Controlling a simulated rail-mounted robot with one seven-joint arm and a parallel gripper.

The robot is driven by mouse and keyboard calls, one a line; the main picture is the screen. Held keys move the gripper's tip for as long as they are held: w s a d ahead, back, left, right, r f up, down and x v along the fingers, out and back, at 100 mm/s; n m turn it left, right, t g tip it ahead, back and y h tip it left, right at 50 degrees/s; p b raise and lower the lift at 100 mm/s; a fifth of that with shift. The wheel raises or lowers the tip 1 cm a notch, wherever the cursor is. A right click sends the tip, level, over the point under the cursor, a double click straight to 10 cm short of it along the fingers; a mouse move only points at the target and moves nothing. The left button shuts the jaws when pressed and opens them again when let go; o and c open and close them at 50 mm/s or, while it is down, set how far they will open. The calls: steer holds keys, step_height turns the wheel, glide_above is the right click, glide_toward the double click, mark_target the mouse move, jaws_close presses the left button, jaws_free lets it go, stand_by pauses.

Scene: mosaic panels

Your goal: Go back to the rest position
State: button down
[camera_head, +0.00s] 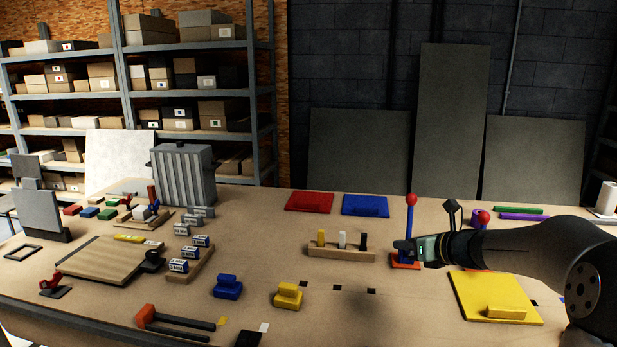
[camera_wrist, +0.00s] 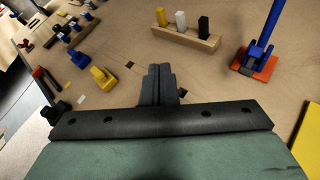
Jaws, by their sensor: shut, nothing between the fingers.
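My gripper (camera_head: 402,245) is at the right side of the table in the head view, held above the surface with its arm reaching in from the right edge. In the wrist view its fingers (camera_wrist: 158,83) are together with nothing between them. Beside it in the head view stands a blue post with a red ball on top (camera_head: 411,215) on an orange-red base. The same blue post (camera_wrist: 268,32) is at the upper right of the wrist view, apart from the fingers.
A wooden block with yellow, white and black pegs (camera_head: 340,253) stands left of my gripper. A yellow panel (camera_head: 470,293) lies in front of the arm. Red (camera_head: 309,202) and blue (camera_head: 366,205) panels lie behind. Blue (camera_head: 227,287) and yellow (camera_head: 288,296) blocks sit at front centre.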

steer(key=s+a+f+n+g+h, duration=0.1)
steer(key=s+a+f+n+g, duration=0.2)
steer(key=s+a+n, duration=0.4)
steer(key=s+a+f+n+g+h, duration=0.1)
steer(key=s+a+f+n+g, duration=0.25)
steer(key=s+n, duration=0.45)
steer(key=s+d+f+n+g+h, duration=0.1)
steer(key=s+f+n+h, duration=0.1)
steer(key=s+n, duration=0.6)
steer(key=s+d+f+n+g+h, duration=0.1)
steer(key=s+f+n+g+h, duration=0.1)
steer(key=s+n, duration=0.6)
steer(key=s+h, duration=0.1)
steer(key=s, duration=0.5)
steer(key=shift+f+n+h, duration=0.25)
steer(key=shift+n+h, duration=0.05)
steer(key=shift+h, duration=0.1)
steer(key=shift+d+g, duration=0.1)
steer(key=shift+g, duration=0.15)
